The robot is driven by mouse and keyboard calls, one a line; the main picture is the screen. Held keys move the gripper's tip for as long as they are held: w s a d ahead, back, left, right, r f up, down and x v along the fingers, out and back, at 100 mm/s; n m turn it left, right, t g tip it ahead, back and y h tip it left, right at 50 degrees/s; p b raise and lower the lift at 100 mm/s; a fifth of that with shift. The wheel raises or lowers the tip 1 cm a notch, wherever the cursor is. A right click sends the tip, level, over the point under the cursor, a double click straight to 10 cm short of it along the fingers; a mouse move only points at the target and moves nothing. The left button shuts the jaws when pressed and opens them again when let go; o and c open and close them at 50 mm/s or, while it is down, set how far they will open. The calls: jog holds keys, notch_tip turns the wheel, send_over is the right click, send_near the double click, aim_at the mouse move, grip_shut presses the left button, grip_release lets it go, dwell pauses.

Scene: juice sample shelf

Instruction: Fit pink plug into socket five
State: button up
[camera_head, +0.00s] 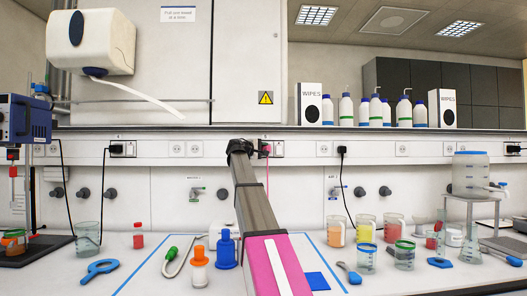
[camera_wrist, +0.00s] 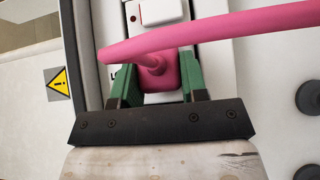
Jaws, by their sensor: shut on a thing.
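The pink plug (camera_wrist: 157,72) is between the two green fingers of my gripper (camera_wrist: 158,60) in the wrist view. My gripper is shut on it. The plug is at a white socket unit (camera_wrist: 143,18) with a switch and a red dot; I cannot tell whether it is fully seated. Its thick pink cable (camera_wrist: 235,27) arcs away to the right. In the head view my gripper (camera_head: 243,147) reaches the wall socket rail, and a little of the pink plug (camera_head: 265,149) shows beside it. My arm hides part of the rail. The socket's number is not readable.
Black plugs sit in the rail at the left (camera_head: 118,149) and right of centre (camera_head: 342,150). White sockets (camera_head: 185,149) lie between. White bottles (camera_head: 346,110) stand on the shelf above.

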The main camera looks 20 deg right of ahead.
jog(key=shift+w, duration=0.25)
jog(key=o, duration=1.2)
jog(key=shift+c, duration=0.2)
jog(key=v, duration=1)
jog(key=shift+s+a, duration=0.2)
jog(key=shift+a, duration=0.05)
